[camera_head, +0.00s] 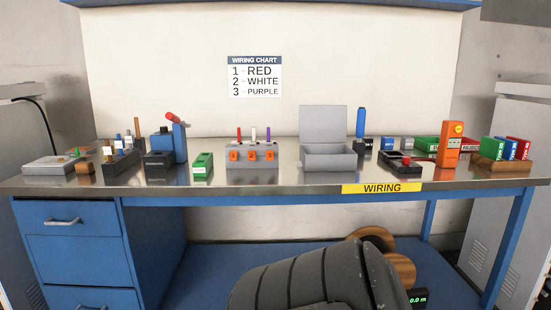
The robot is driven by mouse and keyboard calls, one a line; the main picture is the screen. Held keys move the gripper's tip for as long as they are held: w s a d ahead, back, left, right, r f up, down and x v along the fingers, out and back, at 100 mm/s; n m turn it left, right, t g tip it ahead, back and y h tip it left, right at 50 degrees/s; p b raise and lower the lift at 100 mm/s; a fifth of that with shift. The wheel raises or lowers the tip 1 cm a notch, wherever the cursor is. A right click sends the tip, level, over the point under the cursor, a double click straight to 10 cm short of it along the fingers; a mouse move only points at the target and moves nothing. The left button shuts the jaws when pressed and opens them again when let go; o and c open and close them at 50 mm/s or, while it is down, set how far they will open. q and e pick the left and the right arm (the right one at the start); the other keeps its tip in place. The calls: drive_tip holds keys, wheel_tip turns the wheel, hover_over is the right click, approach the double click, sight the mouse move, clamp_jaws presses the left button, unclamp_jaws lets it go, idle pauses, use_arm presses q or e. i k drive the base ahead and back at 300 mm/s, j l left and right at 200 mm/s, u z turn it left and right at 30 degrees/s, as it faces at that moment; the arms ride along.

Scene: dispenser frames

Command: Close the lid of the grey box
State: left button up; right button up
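The grey box (328,158) stands on the metal-topped workbench, a little right of the middle, behind the yellow WIRING label. Its lid (323,119) is open and stands about upright at the back edge of the box. The inside of the box is mostly hidden by its front wall. Neither of my grippers shows in the head view.
Left of the box is a grey block (251,155) with red, white and purple pieces on top and orange tags. Right of it are a blue upright object (360,124) and a dark device (405,163). The bench's front edge (270,187) before the box is clear.

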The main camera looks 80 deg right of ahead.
sight(318, 124)
drive_tip(key=z, duration=2.85)
